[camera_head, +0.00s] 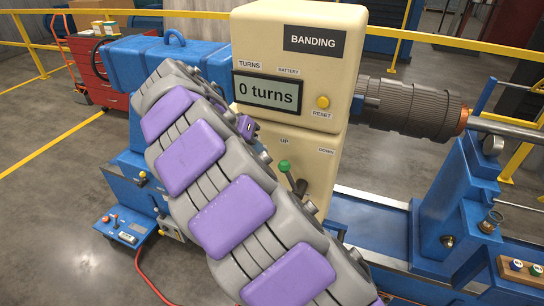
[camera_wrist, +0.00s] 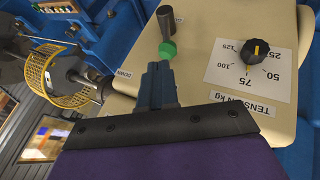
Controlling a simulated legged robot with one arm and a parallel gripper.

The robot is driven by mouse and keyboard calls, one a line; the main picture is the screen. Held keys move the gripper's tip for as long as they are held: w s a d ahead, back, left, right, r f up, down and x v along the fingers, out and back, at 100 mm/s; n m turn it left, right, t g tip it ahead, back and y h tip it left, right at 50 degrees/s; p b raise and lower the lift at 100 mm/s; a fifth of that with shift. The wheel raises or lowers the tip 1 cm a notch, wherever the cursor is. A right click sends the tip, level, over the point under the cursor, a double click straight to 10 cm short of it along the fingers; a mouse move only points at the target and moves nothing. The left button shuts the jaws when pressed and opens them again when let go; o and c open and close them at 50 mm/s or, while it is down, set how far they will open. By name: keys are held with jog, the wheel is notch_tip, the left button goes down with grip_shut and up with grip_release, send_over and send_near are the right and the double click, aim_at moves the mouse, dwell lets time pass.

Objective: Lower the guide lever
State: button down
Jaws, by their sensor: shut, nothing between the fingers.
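The guide lever has a green knob (camera_head: 284,166) on a thin rod rising from a dark base on the beige cabinet (camera_head: 350,20). The knob is below the UP label, left of the DOWN label. In the wrist view the green knob (camera_wrist: 167,50) is just beyond my gripper (camera_wrist: 159,66). The two dark fingers are together with nothing between them. Their tips are at or very near the knob; I cannot tell whether they touch it. In the head view my grey and purple arm covers part of the cabinet, and I cannot make out the fingers.
The cabinet display (camera_head: 268,93) reads "0 turns", with a yellow reset button (camera_head: 323,102) beside it. A tension dial (camera_wrist: 256,50) is right of my gripper in the wrist view. A ribbed rotor (camera_head: 410,105) and blue stand (camera_head: 460,205) are at the right.

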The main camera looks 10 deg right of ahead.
jog(key=w+a+f+t+p, duration=0.1)
jog(key=w+a, duration=0.3)
jog(key=a, duration=0.2)
jog(key=shift+w+a+f, duration=0.2)
jog(key=shift+w+f, duration=0.05)
jog(key=shift+f, duration=0.1)
jog(key=shift+d, duration=0.2)
jog(key=d+f, duration=0.7)
jog(key=d, duration=0.2)
jog(key=shift+d+b, duration=0.3)
jog(key=shift+s+d+r, duration=0.1)
jog(key=shift+r, duration=0.05)
